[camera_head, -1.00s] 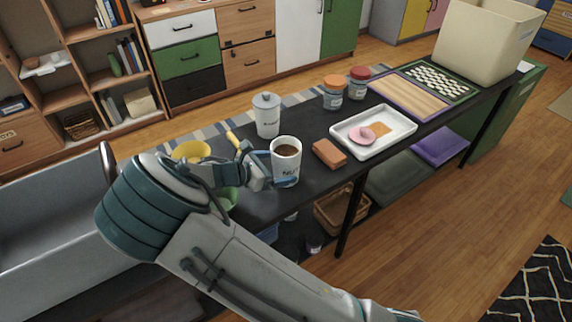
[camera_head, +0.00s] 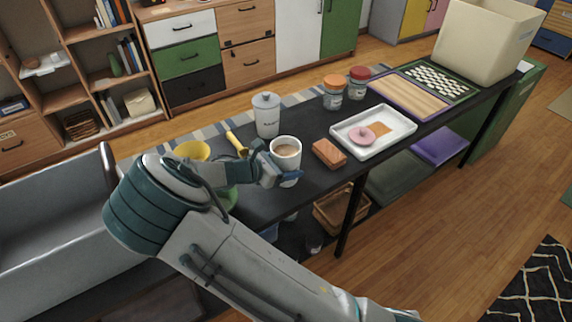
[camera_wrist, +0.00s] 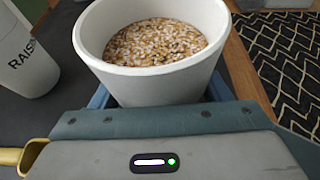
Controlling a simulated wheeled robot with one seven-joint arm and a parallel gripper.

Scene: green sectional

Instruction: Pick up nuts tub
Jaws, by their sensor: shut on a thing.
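The nuts tub is a white, open-topped round tub (camera_head: 287,148) on the near edge of the dark table in the head view. In the wrist view the tub (camera_wrist: 150,84) is close, and mixed pale and brown bits fill it below the rim. My gripper (camera_head: 283,178) is shut on the tub, with blue fingers around its lower part. In the wrist view the fingertips are mostly hidden behind the tub. The tub looks upright. I cannot tell whether its base touches the table.
A lidded white raisins tub (camera_head: 267,116) stands just behind. A brown block (camera_head: 328,153) and a white tray (camera_head: 397,121) lie to the right. A yellow bowl (camera_head: 193,150) and a yellow-handled item (camera_head: 236,143) are to the left. Two jars (camera_head: 333,92) stand farther back.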

